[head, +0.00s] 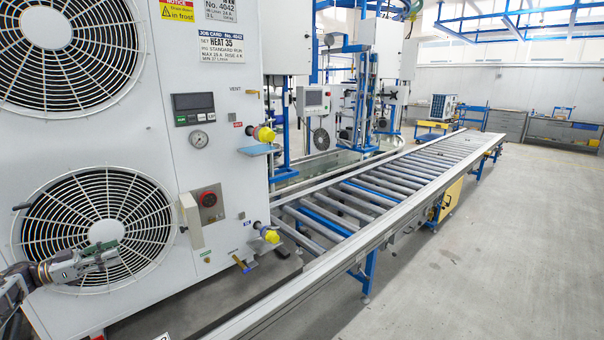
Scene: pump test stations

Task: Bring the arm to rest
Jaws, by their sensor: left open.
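My left gripper (108,254) comes in from the lower left on its arm. It is open, with nothing seen between its fingers, in front of the lower fan grille (95,215) of a white heat pump unit (215,110). I cannot tell whether it touches the grille. My right gripper is not in view.
A roller conveyor (380,185) runs from beside the unit toward the far right. Yellow-capped ports (266,134) stick out at the unit's right edge. Workbenches (560,130) stand along the back wall. The grey floor on the right is clear.

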